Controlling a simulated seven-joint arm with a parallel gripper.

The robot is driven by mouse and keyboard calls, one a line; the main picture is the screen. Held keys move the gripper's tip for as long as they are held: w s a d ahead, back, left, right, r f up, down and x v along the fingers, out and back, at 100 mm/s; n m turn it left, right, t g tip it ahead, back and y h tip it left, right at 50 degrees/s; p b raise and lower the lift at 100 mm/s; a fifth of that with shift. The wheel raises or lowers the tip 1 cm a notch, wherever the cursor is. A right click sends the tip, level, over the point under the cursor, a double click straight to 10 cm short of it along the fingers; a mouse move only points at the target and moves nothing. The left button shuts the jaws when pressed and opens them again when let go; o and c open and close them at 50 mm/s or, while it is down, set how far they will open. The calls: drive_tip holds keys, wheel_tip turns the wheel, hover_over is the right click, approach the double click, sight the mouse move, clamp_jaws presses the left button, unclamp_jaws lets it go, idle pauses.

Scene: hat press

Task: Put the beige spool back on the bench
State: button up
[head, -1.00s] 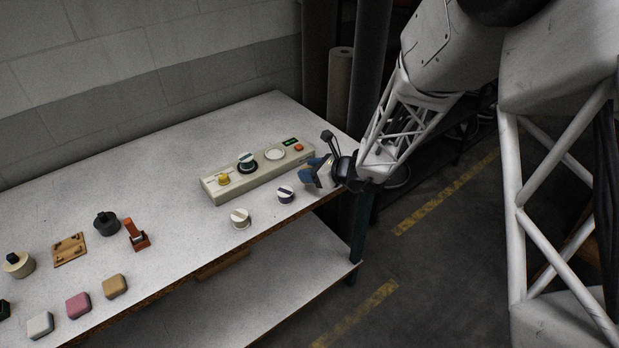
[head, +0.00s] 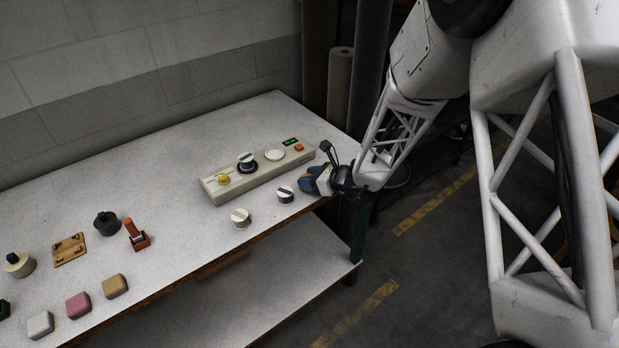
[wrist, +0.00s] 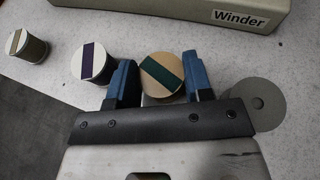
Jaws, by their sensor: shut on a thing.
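The beige spool (wrist: 161,74), with a dark green stripe across its top, sits between the two blue fingers of my gripper (wrist: 161,82) in the wrist view. My gripper is shut on it. In the head view, my gripper (head: 312,184) is low over the right end of the bench (head: 150,185), beside the other spools. There the beige spool is hidden by the fingers. I cannot tell whether its base touches the bench.
A purple-striped spool (wrist: 98,62) stands close left of my fingers, with an olive-striped spool (wrist: 26,46) beyond. A flat grey disc (wrist: 265,100) lies at right. Blocks and tools occupy the bench's left.

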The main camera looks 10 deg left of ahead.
drive_tip(key=o, duration=1)
drive_tip(key=shift+c, duration=0.2)
drive_tip(key=shift+r, duration=0.1)
drive_tip(key=shift+d+r, duration=0.1)
drive_tip(key=shift+s+d+r, duration=0.2)
drive_tip(key=shift+d+r, duration=0.1)
drive_tip(key=shift+d, duration=0.3)
drive_tip(key=v, duration=1)
drive_tip(key=shift+s, duration=0.2)
drive_tip(key=shift+d+r, duration=0.1)
drive_tip(key=shift+d, duration=0.05)
